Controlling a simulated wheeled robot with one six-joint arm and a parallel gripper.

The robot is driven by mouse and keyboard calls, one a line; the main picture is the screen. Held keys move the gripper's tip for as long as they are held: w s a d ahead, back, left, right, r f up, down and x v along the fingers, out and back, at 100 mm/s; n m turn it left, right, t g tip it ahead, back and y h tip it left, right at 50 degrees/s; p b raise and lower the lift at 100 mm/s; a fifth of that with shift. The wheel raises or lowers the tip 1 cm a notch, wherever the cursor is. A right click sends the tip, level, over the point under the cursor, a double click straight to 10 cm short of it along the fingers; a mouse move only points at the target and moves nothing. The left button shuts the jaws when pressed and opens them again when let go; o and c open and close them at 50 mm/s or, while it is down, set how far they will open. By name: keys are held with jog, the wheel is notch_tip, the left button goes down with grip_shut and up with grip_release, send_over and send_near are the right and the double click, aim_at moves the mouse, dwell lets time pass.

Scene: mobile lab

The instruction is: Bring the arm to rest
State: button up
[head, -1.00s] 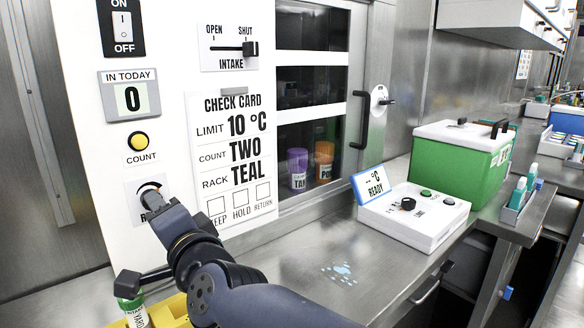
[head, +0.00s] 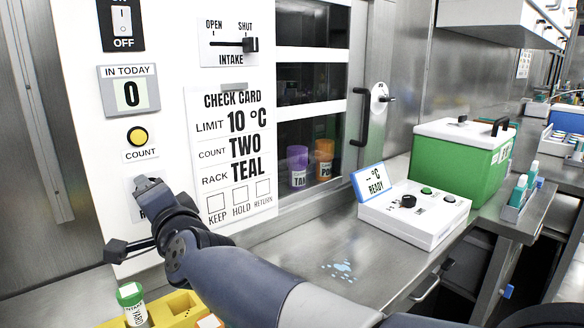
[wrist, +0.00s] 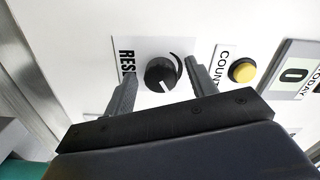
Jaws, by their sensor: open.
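My gripper (head: 131,217) is in front of the white panel at the left of the head view, its two fingers spread one above the other. In the wrist view my gripper (wrist: 161,72) is open and empty. A black dial knob (wrist: 162,74) with a white pointer mark shows between the fingers, with clear space on both sides. Its label beside it begins "RES". In the head view my upper finger hides most of the dial plate (head: 139,214). My arm reaches in from the bottom right.
Above the dial are a yellow COUNT button (head: 137,136), a counter reading 0 (head: 131,94) and an intake slider (head: 250,45).

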jog(key=shift+s+d+n+p, duration=0.1)
jog(key=shift+d+n+p, duration=0.05)
jog(key=shift+n+p, duration=9.9)
jog(key=shift+n, duration=0.25)
jog(key=shift+r, duration=0.1)
